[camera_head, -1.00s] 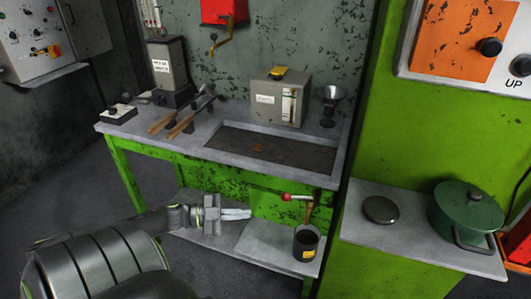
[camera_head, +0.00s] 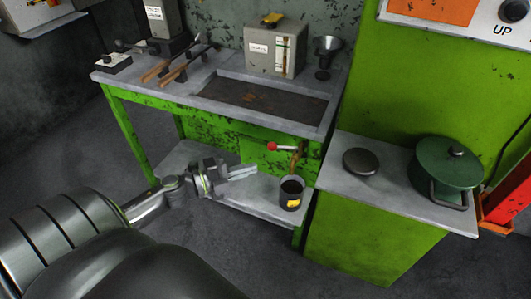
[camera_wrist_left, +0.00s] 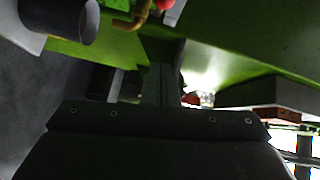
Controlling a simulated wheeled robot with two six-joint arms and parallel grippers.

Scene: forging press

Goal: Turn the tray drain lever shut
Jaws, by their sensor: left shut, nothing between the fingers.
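The tray drain lever, with a red ball knob (camera_head: 272,147), sticks out to the left from a brass drain pipe (camera_head: 297,158) under the right part of the tray (camera_head: 235,84). Its knob is partly seen at the top edge of the left wrist view (camera_wrist_left: 164,4). My left gripper (camera_head: 256,170) is shut and empty, just below and left of the knob in the head view, apparently not touching it. Its fingers (camera_wrist_left: 168,85) show dark in the left wrist view. A dark bucket (camera_head: 291,194) with a yellow label stands below the pipe. My right gripper is not in view.
The bench has green legs and a lower shelf (camera_head: 222,200) under the lever. A green cabinet with a lidded pot (camera_head: 445,170) stands close on the right. Open floor lies left.

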